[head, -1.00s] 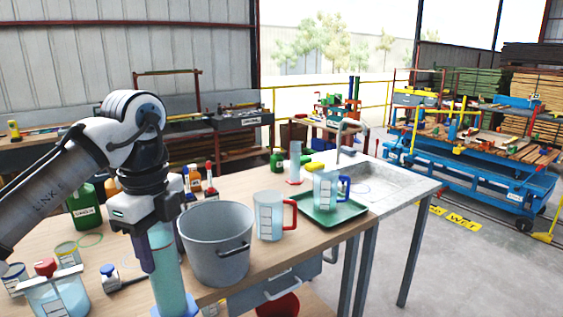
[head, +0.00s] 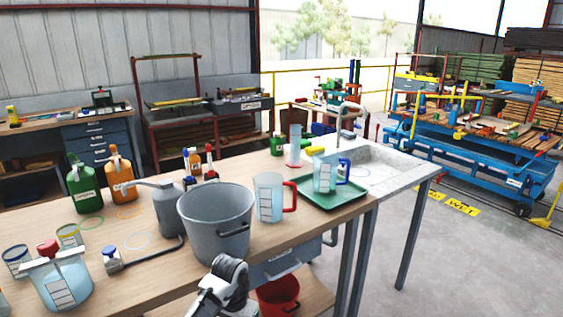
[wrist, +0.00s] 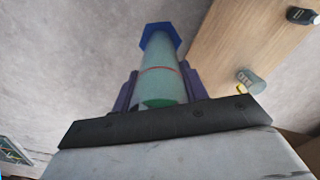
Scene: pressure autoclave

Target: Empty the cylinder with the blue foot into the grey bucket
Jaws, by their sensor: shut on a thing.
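My gripper (wrist: 160,92) is shut on the cylinder with the blue foot (wrist: 160,75), its two purple fingers on either side. In the wrist view the cylinder is pale green-teal with a red ring, its blue foot (wrist: 159,38) at the far end. How much liquid it holds is hard to tell. In the head view neither gripper nor cylinder shows; only a piece of my arm is at the bottom centre. The grey bucket (head: 207,235) stands upright near the front edge of the bench; its inside bottom is hidden.
A jug with a red handle (head: 269,198) stands right of the bucket. A grey spouted can (head: 167,207) stands close to its left. A blue-handled jug (head: 325,174) sits on a green tray (head: 352,190). A red bucket (head: 278,297) is below the bench edge.

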